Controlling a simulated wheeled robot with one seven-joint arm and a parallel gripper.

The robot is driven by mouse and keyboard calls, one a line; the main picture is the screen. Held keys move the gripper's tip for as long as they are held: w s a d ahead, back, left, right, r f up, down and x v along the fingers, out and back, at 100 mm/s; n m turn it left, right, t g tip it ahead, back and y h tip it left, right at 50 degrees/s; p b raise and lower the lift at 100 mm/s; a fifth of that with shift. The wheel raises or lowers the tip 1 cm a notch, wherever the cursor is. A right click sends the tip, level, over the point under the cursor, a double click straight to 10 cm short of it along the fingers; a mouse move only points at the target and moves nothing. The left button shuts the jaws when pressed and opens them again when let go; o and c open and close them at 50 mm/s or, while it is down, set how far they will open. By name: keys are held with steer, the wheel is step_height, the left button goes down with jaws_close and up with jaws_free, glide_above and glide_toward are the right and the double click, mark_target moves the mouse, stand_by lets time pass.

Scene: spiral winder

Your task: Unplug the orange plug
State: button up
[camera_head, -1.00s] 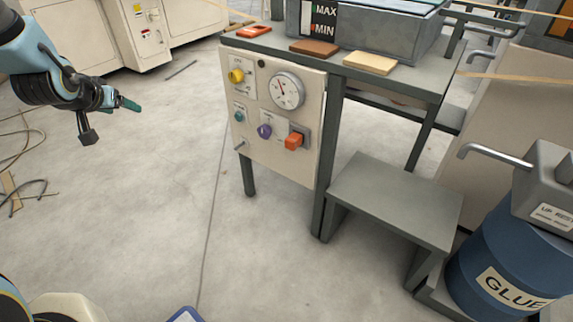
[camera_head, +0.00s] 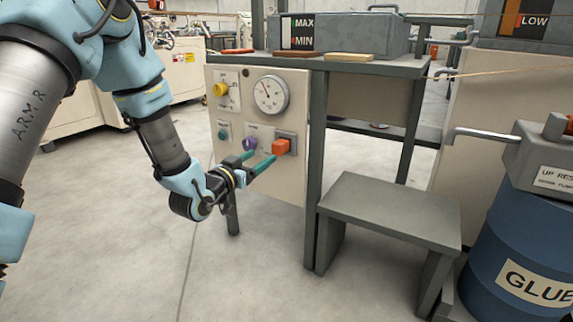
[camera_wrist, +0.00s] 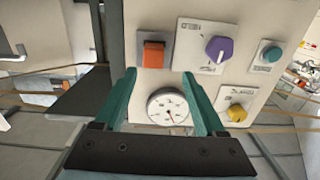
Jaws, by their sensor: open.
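The orange plug (camera_head: 281,146) sits in a dark socket (camera_head: 288,139) at the right side of a cream control panel (camera_head: 290,182). In the wrist view the orange plug (camera_wrist: 153,54) is in the upper middle, beyond the fingertips. My gripper (camera_head: 257,161) is open, with teal fingers pointing at the panel, just left of and below the plug. In the wrist view my gripper (camera_wrist: 157,80) has its fingers spread with nothing between them; the plug appears ahead of the gap. Contact with the panel cannot be told.
The panel also carries a purple knob (camera_head: 249,144), a teal button (camera_head: 223,130), a yellow knob (camera_head: 221,90) and a round gauge (camera_head: 271,94). A grey step (camera_head: 388,208) and a blue glue drum (camera_head: 520,255) stand to the right. The floor in front is clear.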

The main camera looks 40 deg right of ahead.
mark_target(276, 150)
steer(key=shift+s+d+f, duration=0.15)
steer(key=shift+s+d, duration=0.1)
steer(key=shift+s, duration=0.25)
steer(key=shift+x, duration=4.5)
steer(key=shift+b, duration=0.4)
steer(key=shift+c, duration=0.3)
jaws_close()
steer(key=shift+a, duration=0.1)
steer(key=shift+v, duration=2.95)
